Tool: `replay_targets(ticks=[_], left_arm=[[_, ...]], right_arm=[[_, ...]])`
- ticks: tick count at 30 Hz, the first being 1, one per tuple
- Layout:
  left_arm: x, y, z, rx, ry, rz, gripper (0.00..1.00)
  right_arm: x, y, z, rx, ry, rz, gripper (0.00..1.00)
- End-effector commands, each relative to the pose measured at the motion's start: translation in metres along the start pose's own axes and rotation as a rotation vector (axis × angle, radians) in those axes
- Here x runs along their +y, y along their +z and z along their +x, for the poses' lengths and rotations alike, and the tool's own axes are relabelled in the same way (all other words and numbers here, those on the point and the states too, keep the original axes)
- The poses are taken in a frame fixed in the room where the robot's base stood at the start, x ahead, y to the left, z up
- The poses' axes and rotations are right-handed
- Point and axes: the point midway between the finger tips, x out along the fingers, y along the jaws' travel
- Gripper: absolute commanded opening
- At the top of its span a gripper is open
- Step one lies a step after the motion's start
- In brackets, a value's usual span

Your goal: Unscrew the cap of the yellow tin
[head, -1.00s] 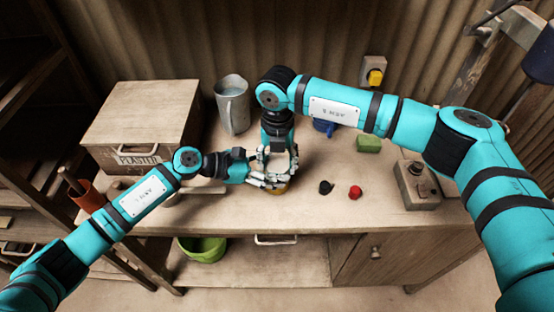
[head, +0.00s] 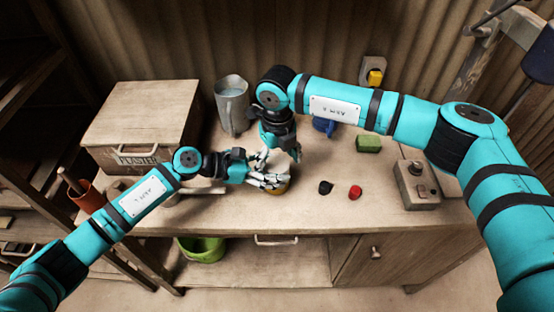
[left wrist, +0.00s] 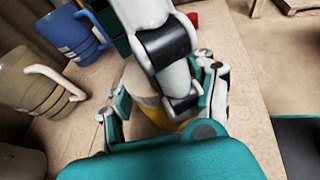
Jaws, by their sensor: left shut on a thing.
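The yellow tin (head: 284,189) stands near the front edge of the bench, mostly covered by my grippers. My left gripper (head: 270,181) is shut on it from the left. In the left wrist view a yellow strip of the tin (left wrist: 181,113) shows between the left fingers. My right gripper (head: 280,152) points down over the tin from above. One of its white and black fingers fills the middle of the left wrist view (left wrist: 165,50). The cap is hidden, and I cannot tell whether the right fingers grip it.
Right of the tin lie a dark lump (head: 326,187), a red piece (head: 355,192) and a green block (head: 368,144). A blue mug (head: 324,125) and a grey jug (head: 232,107) stand behind. A plaster box (head: 140,112) is left, a control box (head: 418,188) right.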

Motion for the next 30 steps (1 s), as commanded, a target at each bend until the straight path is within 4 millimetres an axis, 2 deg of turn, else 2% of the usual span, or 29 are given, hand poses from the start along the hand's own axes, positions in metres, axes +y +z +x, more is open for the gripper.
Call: replay_targets(ticks=[8,18,25,26,30], left_arm=[[0.0,-0.001,0.0,0.002,0.0,-0.001,0.0],[0.0,-0.001,0.0,0.002,0.0,-0.001,0.0],[0.0,-0.001,0.0,0.002,0.0,-0.001,0.0],[0.0,-0.001,0.0,0.002,0.0,-0.001,0.6],[0.0,-0.001,0.0,0.001,0.0,-0.001,0.79]], right_arm=[[0.001,0.0,-0.003,-0.001,0.001,0.0,0.79],[0.0,0.0,-0.043,-0.002,0.0,0.0,0.79],[0.001,0.0,-0.045,0.0,0.001,0.0,0.79],[0.001,0.0,-0.045,0.0,0.001,0.0,0.79],[0.001,0.0,-0.045,0.0,0.001,0.0,0.79]])
